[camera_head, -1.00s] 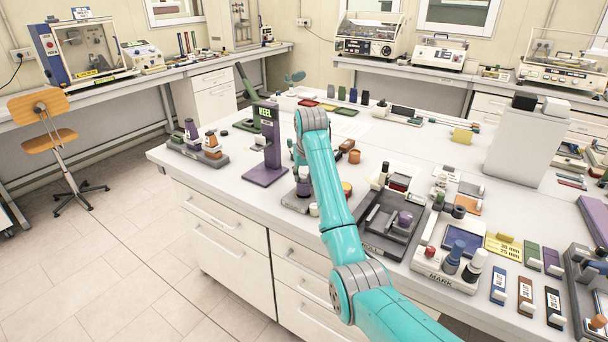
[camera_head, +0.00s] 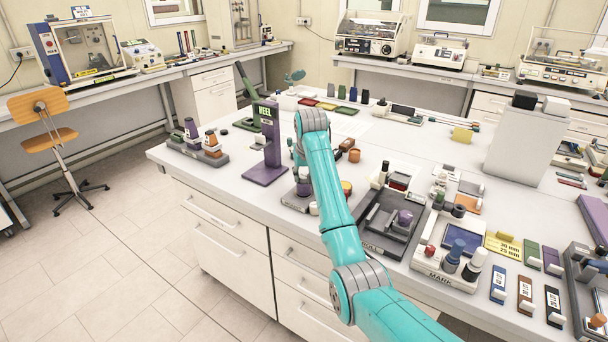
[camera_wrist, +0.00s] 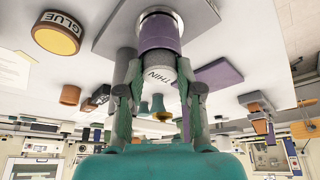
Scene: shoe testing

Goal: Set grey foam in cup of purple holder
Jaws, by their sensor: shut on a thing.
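In the wrist view, which looks upside down, my gripper (camera_wrist: 160,80) is shut on a light grey round piece marked THIN (camera_wrist: 158,73), which seems to be the grey foam. The purple holder (camera_wrist: 160,34) is a short purple cylinder right under it, lined up with it and apparently touching. It stands on a grey tray (camera_wrist: 103,30). I cannot tell how deep the grey piece sits, as the cup's inside is hidden.
A purple stand marked HEEL (camera_head: 268,140) is left of the arm. A jar marked GLUE (camera_wrist: 57,33) stands beside the tray. A rack of small cylinders (camera_head: 198,152) is at the table's left end. A dark tray (camera_head: 385,235) lies to the right.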

